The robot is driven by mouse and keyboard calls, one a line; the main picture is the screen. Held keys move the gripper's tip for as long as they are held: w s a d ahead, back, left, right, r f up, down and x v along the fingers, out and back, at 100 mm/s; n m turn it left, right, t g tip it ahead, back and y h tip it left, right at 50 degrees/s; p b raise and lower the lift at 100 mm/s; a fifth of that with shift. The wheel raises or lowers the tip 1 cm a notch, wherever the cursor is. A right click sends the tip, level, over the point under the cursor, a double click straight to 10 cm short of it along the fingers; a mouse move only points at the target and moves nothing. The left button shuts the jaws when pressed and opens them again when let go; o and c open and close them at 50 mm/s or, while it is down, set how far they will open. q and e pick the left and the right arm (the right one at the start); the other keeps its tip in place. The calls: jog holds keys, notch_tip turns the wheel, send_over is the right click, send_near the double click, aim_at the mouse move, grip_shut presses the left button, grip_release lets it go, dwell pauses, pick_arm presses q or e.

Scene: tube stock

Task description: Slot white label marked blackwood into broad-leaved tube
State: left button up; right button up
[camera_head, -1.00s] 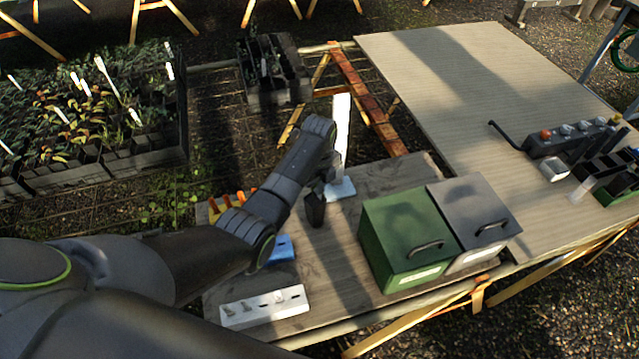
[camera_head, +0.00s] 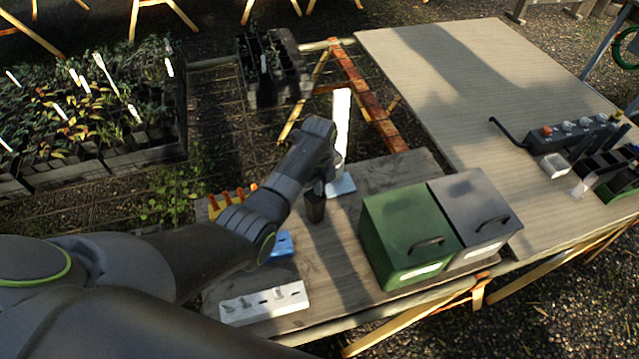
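My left gripper (camera_head: 316,205) points down over the small grey table, its fingertips just in front of a tall white upright piece (camera_head: 341,125) on a pale base (camera_head: 341,187). The fingers are small and dark, and I cannot tell whether they are open or shut or hold anything. A white slotted block (camera_head: 264,303) with small pieces in it lies at the table's near edge. A black crate of tubes with seedlings (camera_head: 272,98) stands behind the table. No lettering is readable, so I cannot pick out the blackwood label or the broad-leaved tube. My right gripper is out of view.
A green box (camera_head: 405,230) and a grey box (camera_head: 470,215) with handles stand right of the gripper. A blue item (camera_head: 284,244) and an orange-pegged rack (camera_head: 214,208) are partly behind my arm. Trays of seedlings with white labels (camera_head: 105,75) fill the upper left.

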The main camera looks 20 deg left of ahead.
pick_arm(q)
jog(key=o, duration=0.4)
notch_tip(320, 180, up, 12)
jog(key=shift+f+b, duration=0.1)
jog(key=shift+b, duration=0.6)
jog(key=shift+r+p, duration=2.6)
jog(key=shift+r, duration=0.25)
jog(key=shift+d+f, duration=0.1)
